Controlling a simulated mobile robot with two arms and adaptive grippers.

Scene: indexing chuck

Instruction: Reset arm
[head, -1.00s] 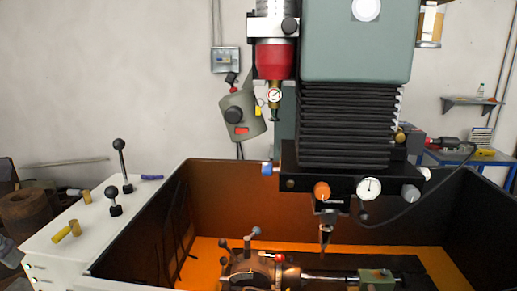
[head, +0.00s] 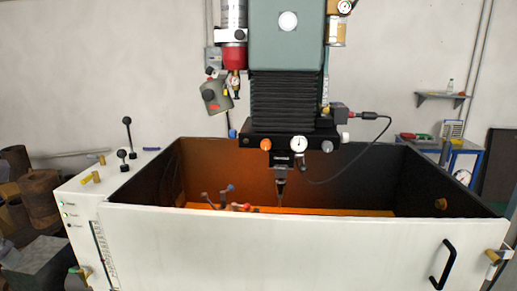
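Neither of my grippers shows in the head view, and no arm link is in view. The machine's tank (head: 290,240) stands ahead with its white front panel facing me. The rest of the chuck is hidden behind the panel. The machine head (head: 287,45) with black bellows hangs above, and its spindle tool (head: 281,188) points down into the tank.
A black handle (head: 443,265) sits on the front panel at right. A white control cabinet (head: 85,190) with levers (head: 127,132) stands at left, with rusty cylinders (head: 40,195) beyond it. A blue bench (head: 465,160) stands at the back right.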

